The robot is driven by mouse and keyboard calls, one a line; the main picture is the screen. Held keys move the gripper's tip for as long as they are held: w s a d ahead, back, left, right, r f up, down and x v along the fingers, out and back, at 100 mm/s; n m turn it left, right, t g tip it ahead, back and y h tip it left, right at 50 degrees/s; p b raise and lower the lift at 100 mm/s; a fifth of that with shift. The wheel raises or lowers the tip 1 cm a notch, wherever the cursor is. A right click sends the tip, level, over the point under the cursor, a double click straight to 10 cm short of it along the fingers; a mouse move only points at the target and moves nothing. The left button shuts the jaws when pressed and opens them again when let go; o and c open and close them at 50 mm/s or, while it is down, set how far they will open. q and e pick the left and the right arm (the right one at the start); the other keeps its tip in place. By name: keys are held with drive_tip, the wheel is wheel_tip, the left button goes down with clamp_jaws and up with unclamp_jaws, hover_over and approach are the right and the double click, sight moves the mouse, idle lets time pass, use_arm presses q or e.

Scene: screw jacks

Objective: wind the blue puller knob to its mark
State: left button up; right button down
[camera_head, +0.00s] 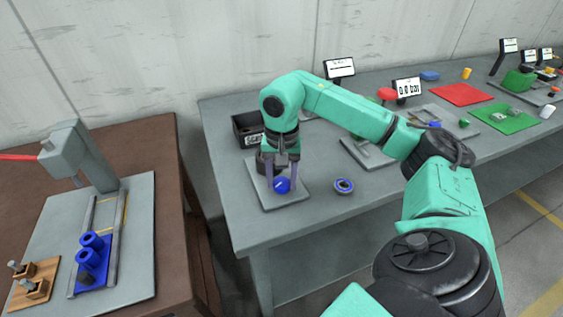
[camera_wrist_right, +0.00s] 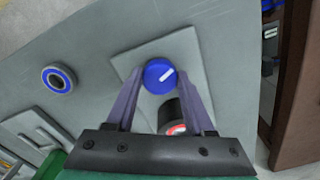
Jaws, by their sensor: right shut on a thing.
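The blue puller knob (camera_head: 282,185) sits on a grey plate (camera_head: 299,194) near the left end of the grey table. In the right wrist view the knob (camera_wrist_right: 157,80) is round, with a white line on top pointing up and to the right. My right gripper (camera_head: 283,182) comes down from above and is shut on the knob, one finger on each side. A dark cylinder (camera_wrist_right: 166,112) with a red and white face stands on the plate close to the knob, partly hidden by the gripper. I cannot make out the mark. My left gripper is not in view.
A blue-rimmed ring (camera_head: 344,186) lies right of the plate. Further right are display stands, a red mat (camera_head: 461,94) and a green mat (camera_head: 505,118). A brown table (camera_head: 150,150) with a press stands left, across a gap.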

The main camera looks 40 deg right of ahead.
drive_tip(key=n, duration=0.6)
drive_tip(key=shift+w+d+r, duration=0.15)
drive_tip(key=shift+r, duration=0.1)
drive_tip(key=n, duration=0.5)
drive_tip(key=shift+n+b, duration=0.3)
drive_tip(key=shift+n, duration=0.1)
drive_tip(key=shift+c, duration=1.6)
unclamp_jaws()
drive_tip(key=shift+o, duration=0.3)
drive_tip(key=shift+f, duration=0.1)
